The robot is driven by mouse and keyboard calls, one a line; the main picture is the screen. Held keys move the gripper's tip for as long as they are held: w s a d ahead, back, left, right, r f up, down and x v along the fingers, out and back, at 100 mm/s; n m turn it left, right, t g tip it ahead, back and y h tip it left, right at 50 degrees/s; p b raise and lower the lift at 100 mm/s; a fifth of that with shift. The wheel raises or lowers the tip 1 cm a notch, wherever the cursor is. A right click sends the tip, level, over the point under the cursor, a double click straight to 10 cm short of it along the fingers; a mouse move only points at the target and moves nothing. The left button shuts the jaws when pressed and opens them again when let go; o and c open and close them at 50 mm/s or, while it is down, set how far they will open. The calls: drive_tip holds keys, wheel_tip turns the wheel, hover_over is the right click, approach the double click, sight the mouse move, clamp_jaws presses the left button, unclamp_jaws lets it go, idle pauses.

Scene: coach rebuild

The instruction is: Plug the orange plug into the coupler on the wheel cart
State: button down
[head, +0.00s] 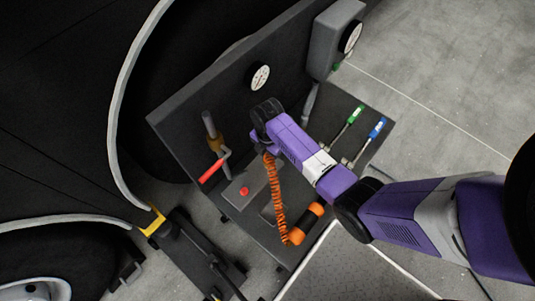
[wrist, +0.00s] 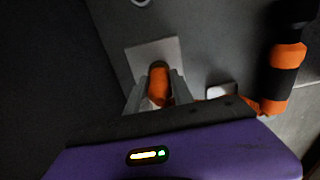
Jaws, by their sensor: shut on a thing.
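My gripper (wrist: 158,92) is shut on the orange plug (wrist: 158,78), which stands between its two grey fingers in the wrist view. The plug's far end is in front of a pale square plate (wrist: 143,52) on a dark grey surface; I cannot tell whether it touches the plate. In the head view my arm reaches over the dark cart (head: 175,110), and the plug and fingertips are hidden. An orange coiled cable (head: 277,195) hangs from beside my gripper to an orange and black cylinder (head: 305,223). I cannot make out the coupler for certain.
A brass fitting (head: 209,125) with a red lever (head: 212,171) stands left of my gripper. Green (head: 355,114) and blue (head: 377,128) handled fittings lie to the right. A red button (head: 244,191) sits below.

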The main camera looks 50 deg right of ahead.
drive_tip(key=c, duration=1)
unclamp_jaws()
drive_tip(key=shift+c, duration=0.2)
wheel_tip(320, 180, up, 8)
drive_tip(key=shift+f+p, duration=0.15)
drive_tip(key=shift+p, duration=0.35)
drive_tip(key=shift+a, duration=0.1)
